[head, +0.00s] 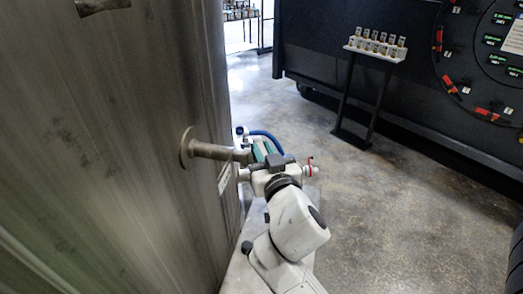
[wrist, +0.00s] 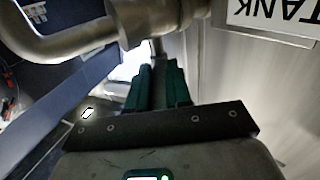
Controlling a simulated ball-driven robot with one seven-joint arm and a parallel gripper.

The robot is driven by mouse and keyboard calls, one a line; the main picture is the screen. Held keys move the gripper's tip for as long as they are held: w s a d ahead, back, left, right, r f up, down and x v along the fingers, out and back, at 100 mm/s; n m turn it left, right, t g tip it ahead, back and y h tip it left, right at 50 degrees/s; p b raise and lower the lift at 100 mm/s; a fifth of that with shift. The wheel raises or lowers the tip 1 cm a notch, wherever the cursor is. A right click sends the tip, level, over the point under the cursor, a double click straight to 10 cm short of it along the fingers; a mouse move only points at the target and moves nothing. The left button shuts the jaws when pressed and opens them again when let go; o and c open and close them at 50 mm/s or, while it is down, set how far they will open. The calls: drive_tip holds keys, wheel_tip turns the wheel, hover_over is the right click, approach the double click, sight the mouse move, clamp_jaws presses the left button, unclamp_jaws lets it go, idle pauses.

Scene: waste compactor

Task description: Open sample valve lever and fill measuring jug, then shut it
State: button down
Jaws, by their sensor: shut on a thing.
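A metal pipe (head: 215,151) sticks out of the tank wall and ends beside my gripper (head: 262,148). In the wrist view the bent pipe (wrist: 75,42) and the thick valve body (wrist: 160,18) cross the top. My gripper's green fingers (wrist: 157,85) are close together below the valve body. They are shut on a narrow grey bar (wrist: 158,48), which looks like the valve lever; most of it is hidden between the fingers. A blue curved part (head: 266,135) shows just behind my gripper; I cannot tell what it belongs to. I cannot make out the measuring jug.
The large metal tank wall (head: 100,140) fills the left side, close to my arm. A white "TANK" sign (wrist: 275,18) is on it. A stand with a rack of small bottles (head: 376,46) and a dark panel with gauges are at the right. Open floor (head: 390,215) lies between.

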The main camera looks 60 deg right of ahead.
drive_tip(key=shift+f, duration=0.4)
drive_tip(key=c, duration=1.2)
unclamp_jaws()
drive_tip(key=shift+c, duration=0.2)
drive_tip(key=shift+o, duration=1)
drive_tip(key=shift+r, duration=0.2)
drive_tip(key=b+v, duration=0.4)
drive_tip(key=v, duration=0.7)
